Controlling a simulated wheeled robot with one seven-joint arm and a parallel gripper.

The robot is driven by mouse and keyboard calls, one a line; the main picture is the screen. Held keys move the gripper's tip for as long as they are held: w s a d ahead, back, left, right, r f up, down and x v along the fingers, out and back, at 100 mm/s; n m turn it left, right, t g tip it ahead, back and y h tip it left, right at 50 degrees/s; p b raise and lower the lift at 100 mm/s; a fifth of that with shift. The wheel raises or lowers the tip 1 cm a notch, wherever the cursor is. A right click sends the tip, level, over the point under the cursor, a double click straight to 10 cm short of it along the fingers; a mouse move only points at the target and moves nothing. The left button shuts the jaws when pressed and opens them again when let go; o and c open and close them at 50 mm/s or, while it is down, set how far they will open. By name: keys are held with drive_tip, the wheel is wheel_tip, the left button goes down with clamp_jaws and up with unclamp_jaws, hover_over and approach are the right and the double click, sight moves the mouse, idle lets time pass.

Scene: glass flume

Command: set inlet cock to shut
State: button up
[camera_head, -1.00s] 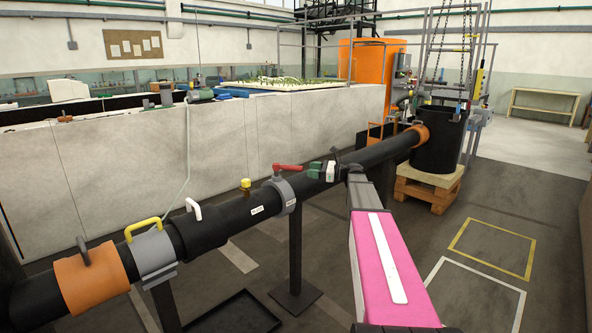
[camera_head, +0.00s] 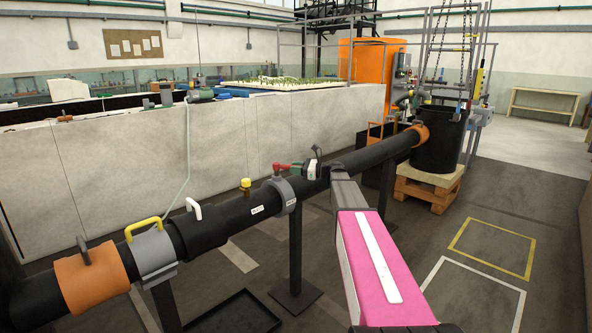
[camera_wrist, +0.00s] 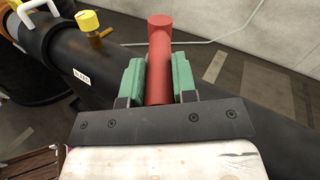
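The inlet cock's red handle (camera_head: 288,166) sits above the grey collar (camera_head: 281,190) on the black pipe. In the head view it lies roughly along the pipe, pointing right towards my gripper (camera_head: 302,168). In the wrist view the red handle (camera_wrist: 159,60) runs straight between the two green finger pads of my gripper (camera_wrist: 159,82). Both pads lie close against its sides with no clear gap, so my gripper looks shut on it. The handle's end is hidden by my gripper in the head view. The cock's body is not clearly seen.
The black pipe (camera_head: 232,215) runs diagonally, with a yellow-capped fitting (camera_head: 246,184), a white handle (camera_head: 194,207) and a yellow handle (camera_head: 143,229) to the left. A pale flume wall (camera_head: 100,180) stands behind. A black tub (camera_head: 437,140) stands on a pallet at the right.

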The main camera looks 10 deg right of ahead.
clamp_jaws()
drive_tip(key=shift+s+a+m+t+h, duration=0.25)
drive_tip(key=shift+s+m+t+h, duration=0.3)
drive_tip(key=shift+t, duration=0.3)
drive_tip(key=shift+s+a+m+t+h, duration=0.3)
drive_tip(key=shift+s+m+t, duration=0.3)
drive_tip(key=shift+t, duration=0.25)
drive_tip(key=shift+s+a+m+t+h, duration=0.3)
drive_tip(key=shift+m+t+h, duration=0.4)
drive_tip(key=shift+s+a+m+t+h, duration=0.25)
drive_tip(key=shift+a+m+t+h, duration=0.1)
drive_tip(key=shift+m+t+h, duration=0.35)
drive_tip(key=shift+s+a+m+t+h, duration=0.3)
drive_tip(key=shift+m+t+h, duration=0.35)
drive_tip(key=shift+t+h, duration=0.1)
drive_tip(key=o, duration=0.8)
unclamp_jaws()
drive_tip(key=v, duration=1)
drive_tip(key=shift+s+d, duration=0.15)
drive_tip(key=shift+s, duration=0.2)
